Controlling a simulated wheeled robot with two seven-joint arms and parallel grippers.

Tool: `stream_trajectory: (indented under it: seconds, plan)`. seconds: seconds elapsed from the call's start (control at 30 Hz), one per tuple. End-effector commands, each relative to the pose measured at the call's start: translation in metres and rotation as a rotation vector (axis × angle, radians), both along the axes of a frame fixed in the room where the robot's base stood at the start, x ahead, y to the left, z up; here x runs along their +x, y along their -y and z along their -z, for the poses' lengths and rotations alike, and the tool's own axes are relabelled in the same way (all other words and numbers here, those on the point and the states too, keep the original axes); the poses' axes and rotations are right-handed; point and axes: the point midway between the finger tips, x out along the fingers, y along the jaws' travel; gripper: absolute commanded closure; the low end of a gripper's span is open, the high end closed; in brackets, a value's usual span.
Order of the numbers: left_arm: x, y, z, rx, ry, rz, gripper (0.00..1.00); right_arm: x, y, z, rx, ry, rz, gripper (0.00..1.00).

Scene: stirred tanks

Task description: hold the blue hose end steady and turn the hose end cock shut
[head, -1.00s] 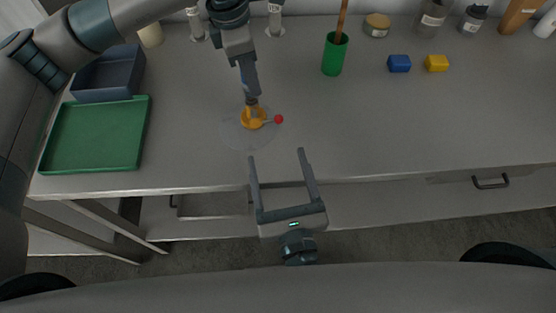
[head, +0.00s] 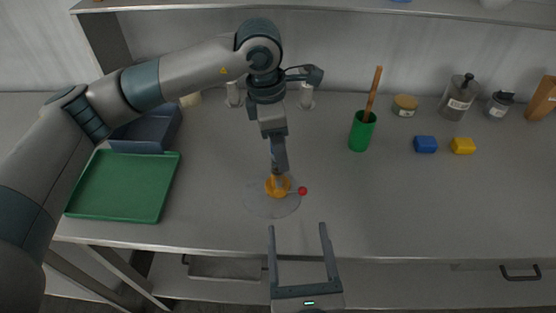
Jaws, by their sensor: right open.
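An orange fitting (head: 277,188) stands on a faint, clear round patch (head: 257,205) on the grey bench. A short lever with a red knob (head: 303,190) sticks out to its right; I take this as the cock. No blue hose end can be made out. My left gripper (head: 277,172) points down from above, its fingertips at the top of the fitting. I see it edge-on, so its finger gap is hidden. My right gripper (head: 298,228) is open and empty, in front of the bench edge and below the knob, apart from it.
A green tray (head: 122,212) and a dark bin (head: 146,133) are at left. A green cup (head: 362,132) holds a brown stick. A blue block (head: 425,144) and a yellow block (head: 462,146) lie at right. Jars line the back. Bench right of the knob is clear.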

Motion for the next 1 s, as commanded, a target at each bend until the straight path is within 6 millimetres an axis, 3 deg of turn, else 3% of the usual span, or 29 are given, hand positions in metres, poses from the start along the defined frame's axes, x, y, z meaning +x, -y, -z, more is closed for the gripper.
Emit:
stream_trajectory:
  seconds: [0.27, 0.8, 1.0]
  plan:
    - [0.000, -0.002, -0.015, 0.000, 0.002, 0.000, 0.52, 0.000, 0.000, 0.000, 0.000, 0.000, 0.000, 0.27]
    - [-0.001, -0.015, -0.100, -0.001, 0.002, -0.001, 0.52, 0.000, 0.000, 0.000, 0.000, 0.000, 0.000, 0.27]
    - [-0.002, -0.018, -0.116, 0.000, 0.000, -0.001, 0.52, 0.000, 0.000, 0.000, 0.000, 0.000, 0.000, 0.27]
